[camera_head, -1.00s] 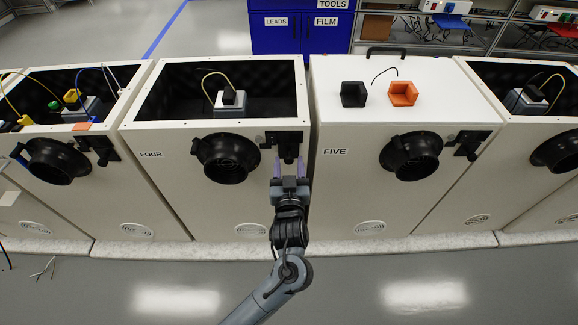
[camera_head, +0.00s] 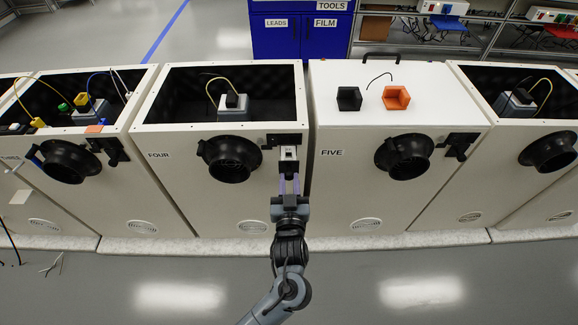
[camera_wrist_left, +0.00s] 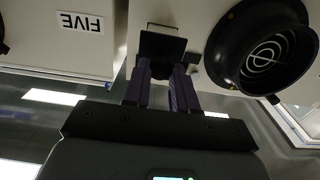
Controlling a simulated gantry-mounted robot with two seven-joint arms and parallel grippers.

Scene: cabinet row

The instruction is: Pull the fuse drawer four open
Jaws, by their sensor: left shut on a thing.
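Cabinet FOUR (camera_head: 190,185) is a cream box with an open top. In the left wrist view the gripper (camera_wrist_left: 160,85) has a finger on each side of a dark handle (camera_wrist_left: 160,68) below a black plate (camera_wrist_left: 162,46). The fingers hide part of the handle. My right gripper is not in view.
A black round port (camera_head: 230,158) juts out just left of the drawer; it also shows in the left wrist view (camera_wrist_left: 262,55). Cabinet FIVE (camera_head: 345,190) stands close on the right, with a black holder (camera_head: 348,98) and an orange holder (camera_head: 396,97) on top.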

